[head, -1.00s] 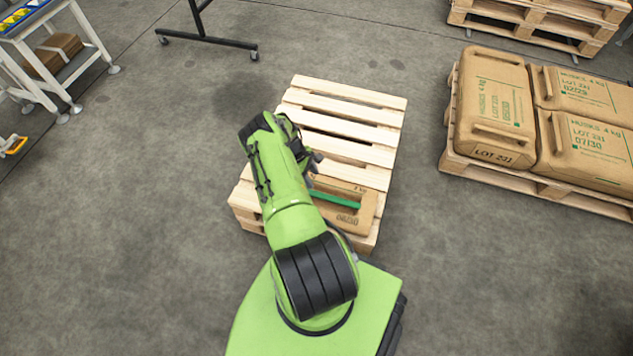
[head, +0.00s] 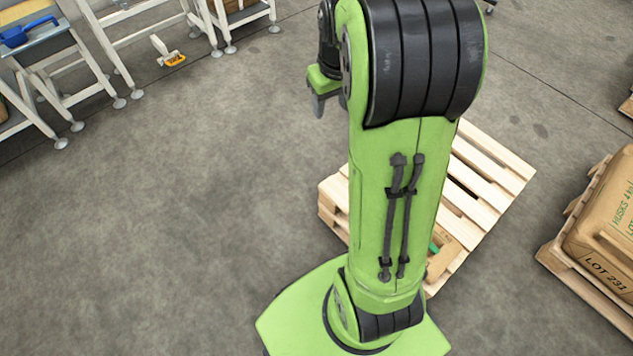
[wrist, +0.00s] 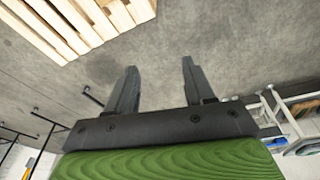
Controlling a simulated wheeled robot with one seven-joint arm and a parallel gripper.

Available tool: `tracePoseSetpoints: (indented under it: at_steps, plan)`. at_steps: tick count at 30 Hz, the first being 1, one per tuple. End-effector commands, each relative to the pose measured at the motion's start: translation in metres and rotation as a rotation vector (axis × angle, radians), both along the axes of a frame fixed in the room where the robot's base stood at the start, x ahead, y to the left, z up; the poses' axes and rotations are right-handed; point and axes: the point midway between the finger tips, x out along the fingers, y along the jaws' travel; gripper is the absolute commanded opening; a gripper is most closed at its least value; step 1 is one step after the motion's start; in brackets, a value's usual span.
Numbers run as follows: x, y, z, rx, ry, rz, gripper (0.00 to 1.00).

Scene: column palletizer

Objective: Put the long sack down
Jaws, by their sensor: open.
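A brown sack (head: 441,262) with a green stripe lies on the near end of the wooden pallet (head: 490,185). My arm covers most of it in the head view, so its full length is hidden. My gripper (head: 318,104) is raised well to the left of the pallet in the head view, apart from the sack. In the wrist view my gripper (wrist: 157,85) has its two fingers spread, with nothing between them but floor behind. The pallet's slats (wrist: 75,25) show at the upper left of the wrist view.
Another pallet (head: 590,278) with brown sacks (head: 608,215) stands at the right edge. White work tables (head: 60,75) line the upper left, with an orange-and-white object (head: 168,52) on the floor by them. The floor left of the pallet is clear.

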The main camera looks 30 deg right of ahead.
Motion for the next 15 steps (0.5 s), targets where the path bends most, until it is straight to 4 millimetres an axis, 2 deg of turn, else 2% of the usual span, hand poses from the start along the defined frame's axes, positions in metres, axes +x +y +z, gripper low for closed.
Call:
tracePoseSetpoints:
  at_steps: [1,3,6,10,12,15]
  plan:
    - [-0.017,0.029,0.025,0.007,-0.048,0.016,0.53]
    - [-0.045,0.065,0.049,0.018,-0.104,0.036,0.53]
    - [-0.093,0.108,0.069,0.028,-0.175,0.066,0.53]
    - [-0.150,0.142,0.073,0.029,-0.251,0.095,0.53]
    - [-0.171,0.150,0.069,0.027,-0.278,0.101,0.53]
    - [-0.185,0.154,0.065,0.025,-0.298,0.106,0.53]
